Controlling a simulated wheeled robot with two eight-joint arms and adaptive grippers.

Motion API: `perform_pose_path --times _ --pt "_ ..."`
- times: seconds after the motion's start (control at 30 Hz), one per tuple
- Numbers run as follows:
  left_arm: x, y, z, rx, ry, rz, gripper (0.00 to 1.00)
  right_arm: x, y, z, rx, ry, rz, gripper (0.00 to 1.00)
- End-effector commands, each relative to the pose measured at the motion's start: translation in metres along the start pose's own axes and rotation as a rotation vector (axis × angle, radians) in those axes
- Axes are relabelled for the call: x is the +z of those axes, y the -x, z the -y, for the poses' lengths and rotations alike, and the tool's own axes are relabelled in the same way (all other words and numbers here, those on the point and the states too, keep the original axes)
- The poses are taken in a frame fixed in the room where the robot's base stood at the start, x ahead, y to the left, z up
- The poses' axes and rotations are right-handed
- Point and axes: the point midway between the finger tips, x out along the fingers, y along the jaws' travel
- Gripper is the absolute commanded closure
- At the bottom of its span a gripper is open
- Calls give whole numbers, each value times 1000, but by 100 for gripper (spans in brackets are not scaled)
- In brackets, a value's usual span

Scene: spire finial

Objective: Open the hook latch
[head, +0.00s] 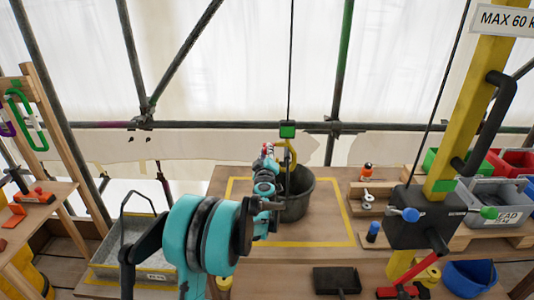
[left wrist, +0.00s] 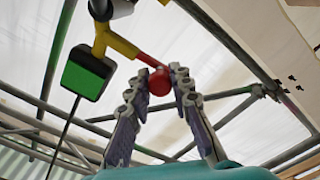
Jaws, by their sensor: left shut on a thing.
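The hook (head: 291,153) is yellow and hangs under a green-topped block (head: 288,130) on a dark cable, just above the black bucket (head: 297,197). In the left wrist view the hook's yellow arm (left wrist: 121,46) carries a red latch rod ending in a round red knob (left wrist: 159,82). The green and black block (left wrist: 86,73) shows to its left. My left gripper (head: 267,155) is beside the hook, its two fingers (left wrist: 160,84) shut on the red knob. In the head view my arm hides part of the hook and the bucket. My right gripper is out of view.
A yellow square (head: 310,241) is marked on the wooden table around the bucket. At right stand a yellow post with a dark control box (head: 425,222) and several coloured bins (head: 515,162). A grey mesh tray (head: 125,250) lies at left. Scaffold poles cross behind.

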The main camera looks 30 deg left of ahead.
Motion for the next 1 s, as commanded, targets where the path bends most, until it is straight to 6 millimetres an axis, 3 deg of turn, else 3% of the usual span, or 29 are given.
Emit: perform_pose_path --times 0.4,0.97,1.0 --pt "-5 0 -6 0 -192 0 100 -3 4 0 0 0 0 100" --pt "-5 0 -7 0 -220 0 100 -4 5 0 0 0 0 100" --pt "-5 0 -7 0 -220 0 72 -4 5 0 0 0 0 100"
